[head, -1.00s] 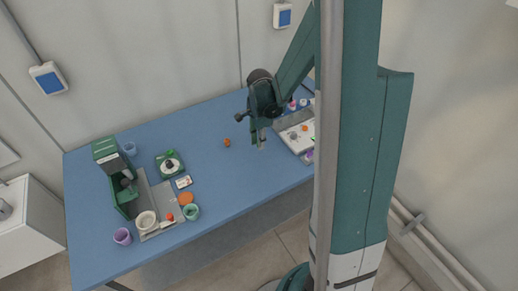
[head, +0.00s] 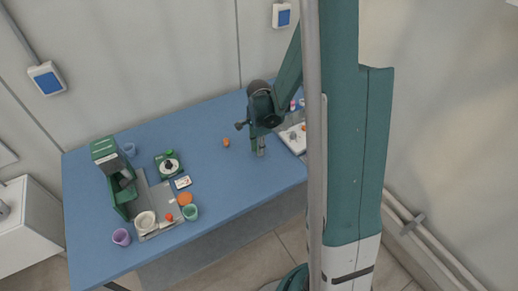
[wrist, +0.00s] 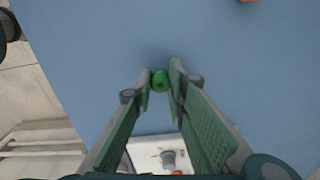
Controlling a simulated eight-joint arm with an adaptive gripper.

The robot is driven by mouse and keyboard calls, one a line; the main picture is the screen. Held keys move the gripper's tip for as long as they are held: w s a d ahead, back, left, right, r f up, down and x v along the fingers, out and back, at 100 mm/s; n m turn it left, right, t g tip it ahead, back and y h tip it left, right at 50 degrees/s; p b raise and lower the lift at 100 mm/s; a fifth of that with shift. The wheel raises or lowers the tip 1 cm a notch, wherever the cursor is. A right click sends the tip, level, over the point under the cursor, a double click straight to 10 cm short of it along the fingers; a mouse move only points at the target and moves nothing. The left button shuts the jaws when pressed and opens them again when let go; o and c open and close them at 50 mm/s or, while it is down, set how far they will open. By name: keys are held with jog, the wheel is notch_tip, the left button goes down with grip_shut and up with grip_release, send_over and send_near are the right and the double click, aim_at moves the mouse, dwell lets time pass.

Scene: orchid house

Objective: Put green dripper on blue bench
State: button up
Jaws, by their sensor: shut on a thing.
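The green dripper (wrist: 160,81) shows in the wrist view as a small round green piece between my fingertips. My gripper (wrist: 162,84) is shut on it. In the head view my gripper (head: 259,152) points down over the right part of the blue bench (head: 225,180), and I cannot make out the dripper there. The bench fills most of the wrist view (wrist: 85,50). I cannot tell whether the dripper touches the bench.
A white tray (head: 291,142) with small items lies right of my gripper, partly hidden by my arm. A small orange thing (head: 226,142) lies left of it. A green machine (head: 108,158), grey tray (head: 153,192), green device (head: 162,170) and several cups stand farther left. The bench's middle is clear.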

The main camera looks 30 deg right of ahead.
jog(key=shift+f, duration=0.15)
jog(key=o, duration=0.7)
jog(key=shift+s+r+p, duration=0.1)
jog(key=shift+r+p, duration=0.6)
jog(key=shift+r, duration=5.5)
